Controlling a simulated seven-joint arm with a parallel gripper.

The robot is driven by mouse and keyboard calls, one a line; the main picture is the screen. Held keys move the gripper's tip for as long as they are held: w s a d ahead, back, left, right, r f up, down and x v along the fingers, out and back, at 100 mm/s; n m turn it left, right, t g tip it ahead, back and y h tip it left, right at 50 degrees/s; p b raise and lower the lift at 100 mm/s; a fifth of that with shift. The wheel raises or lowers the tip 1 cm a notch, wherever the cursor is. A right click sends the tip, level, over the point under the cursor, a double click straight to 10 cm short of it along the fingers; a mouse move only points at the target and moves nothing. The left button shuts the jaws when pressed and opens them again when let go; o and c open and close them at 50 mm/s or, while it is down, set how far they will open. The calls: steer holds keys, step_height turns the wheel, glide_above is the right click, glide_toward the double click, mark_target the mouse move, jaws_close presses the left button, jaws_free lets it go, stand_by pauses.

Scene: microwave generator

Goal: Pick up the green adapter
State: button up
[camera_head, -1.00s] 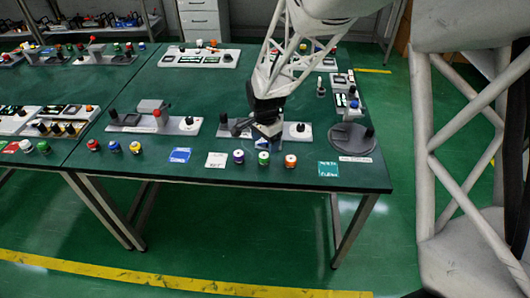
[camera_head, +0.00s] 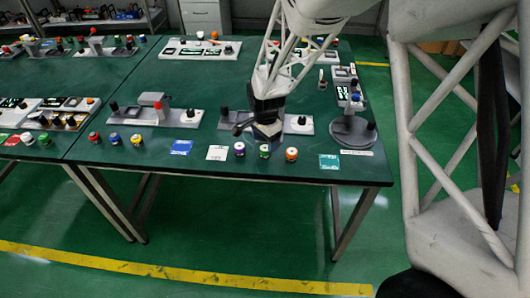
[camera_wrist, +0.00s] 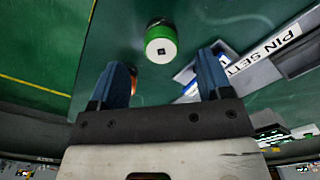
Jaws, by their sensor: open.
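The green adapter (camera_head: 264,151), a small round piece with a white top and green side, stands near the front edge of the table, between a purple one and an orange one. My gripper (camera_head: 267,134) is just behind and above it in the head view. In the wrist view the green adapter (camera_wrist: 161,43) is ahead of my open gripper (camera_wrist: 163,72), roughly centred between the two blue fingers and apart from both. Nothing is between the fingers.
A purple adapter (camera_head: 239,149) and an orange adapter (camera_head: 291,154) stand close on either side. A white card (camera_head: 217,153) and a teal card (camera_head: 329,162) lie flat. A grey base plate (camera_head: 299,124) with black knobs is behind. The table's front edge is close.

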mark_target(265, 148)
steer(key=shift+f, duration=0.15)
steer(key=shift+a+f, duration=0.1)
steer(key=shift+f, duration=2.4)
steer(key=c, duration=1.1)
steer(key=shift+r, duration=0.2)
